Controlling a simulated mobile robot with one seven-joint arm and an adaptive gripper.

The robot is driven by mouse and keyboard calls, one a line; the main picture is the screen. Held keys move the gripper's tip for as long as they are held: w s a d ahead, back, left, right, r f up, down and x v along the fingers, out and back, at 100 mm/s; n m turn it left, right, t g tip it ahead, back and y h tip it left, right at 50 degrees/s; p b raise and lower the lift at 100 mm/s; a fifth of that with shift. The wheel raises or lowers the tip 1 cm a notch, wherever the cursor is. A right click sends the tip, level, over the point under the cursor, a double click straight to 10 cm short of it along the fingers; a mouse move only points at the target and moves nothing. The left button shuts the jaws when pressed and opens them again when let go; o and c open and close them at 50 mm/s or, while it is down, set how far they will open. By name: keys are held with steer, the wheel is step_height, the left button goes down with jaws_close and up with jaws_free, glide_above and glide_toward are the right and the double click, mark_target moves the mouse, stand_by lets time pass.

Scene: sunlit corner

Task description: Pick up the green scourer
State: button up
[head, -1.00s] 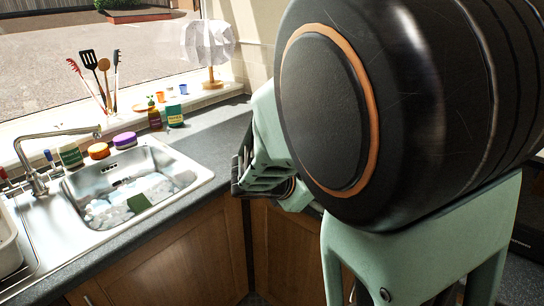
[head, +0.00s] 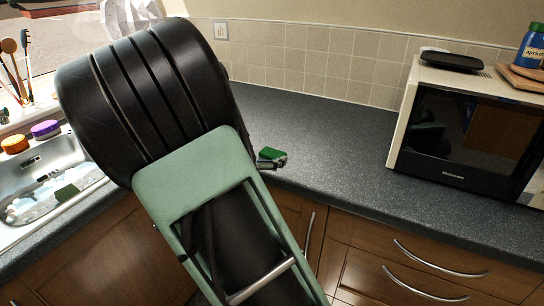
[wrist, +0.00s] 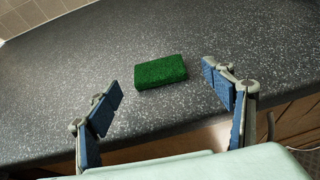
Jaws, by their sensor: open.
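A green scourer (wrist: 161,72), a small flat block, lies on the dark speckled worktop in the wrist view. It also shows in the head view (head: 271,153), near the worktop's front edge and just right of my arm. My gripper (wrist: 163,92) is open and empty in the wrist view, with its blue-padded fingers spread wide. The scourer lies a little beyond the gap between the fingertips, apart from both. In the head view my arm hides most of the gripper. A second green pad (head: 66,192) shows in the sink.
The worktop (head: 330,150) around the scourer is clear. A microwave (head: 465,125) stands to the right, with a blue jar (head: 531,45) and boards on top. The tiled wall (head: 330,65) runs behind. The sink (head: 38,165) is at the left.

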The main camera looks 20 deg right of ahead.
mark_target(273, 152)
steer(key=x, duration=0.3)
steer(key=shift+w+d+f, duration=0.15)
steer(key=shift+w+f, duration=0.05)
steer(key=shift+w, duration=0.05)
steer(key=c, duration=0.9)
steer(key=shift+r, duration=0.15)
steer(key=shift+c, duration=0.2)
